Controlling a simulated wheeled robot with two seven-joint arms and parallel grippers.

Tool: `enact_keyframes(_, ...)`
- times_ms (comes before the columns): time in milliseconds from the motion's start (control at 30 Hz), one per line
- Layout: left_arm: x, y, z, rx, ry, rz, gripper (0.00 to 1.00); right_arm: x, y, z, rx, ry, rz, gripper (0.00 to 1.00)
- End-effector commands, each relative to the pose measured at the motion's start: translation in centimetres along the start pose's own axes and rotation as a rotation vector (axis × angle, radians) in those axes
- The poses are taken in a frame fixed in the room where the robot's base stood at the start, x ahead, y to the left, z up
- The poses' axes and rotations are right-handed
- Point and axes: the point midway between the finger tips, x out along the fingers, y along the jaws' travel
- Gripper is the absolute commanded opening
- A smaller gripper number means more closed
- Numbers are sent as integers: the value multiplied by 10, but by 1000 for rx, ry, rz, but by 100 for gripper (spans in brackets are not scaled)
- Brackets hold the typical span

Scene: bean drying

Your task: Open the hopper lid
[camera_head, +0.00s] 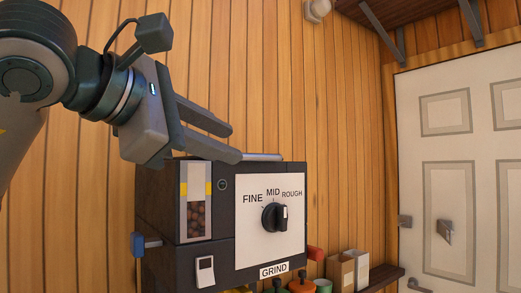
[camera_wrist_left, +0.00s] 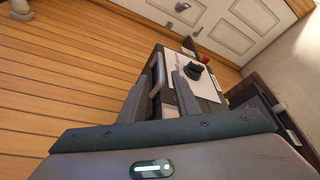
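The grinder (camera_head: 156,205) is a dark box with a white dial panel and a bean window. Its top, where the hopper lid sits, is seen nearly edge-on in the head view, and the lid looks closed. A silver bar handle (camera_head: 262,157) lies along the top edge; it also shows in the left wrist view (camera_wrist_left: 157,76), ahead of and between the fingers. My left gripper (camera_head: 236,144) is open at the upper left of the grinder, its fingertips close to the handle. Whether they touch is unclear. My right gripper is not in view.
A blue knob (camera_head: 139,245) sticks out at the left and a red one (camera_head: 314,253) at the right. Small boxes (camera_head: 341,270) stand on a shelf beside the grinder. A white door (camera_head: 460,165) is at the right.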

Motion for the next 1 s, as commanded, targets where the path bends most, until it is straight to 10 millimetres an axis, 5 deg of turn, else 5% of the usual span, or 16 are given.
enact_keyframes(500,88,2,2,0,0,-3,29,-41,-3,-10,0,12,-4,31)
enact_keyframes(1000,107,0,0,1,-1,0,29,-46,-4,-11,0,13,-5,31)
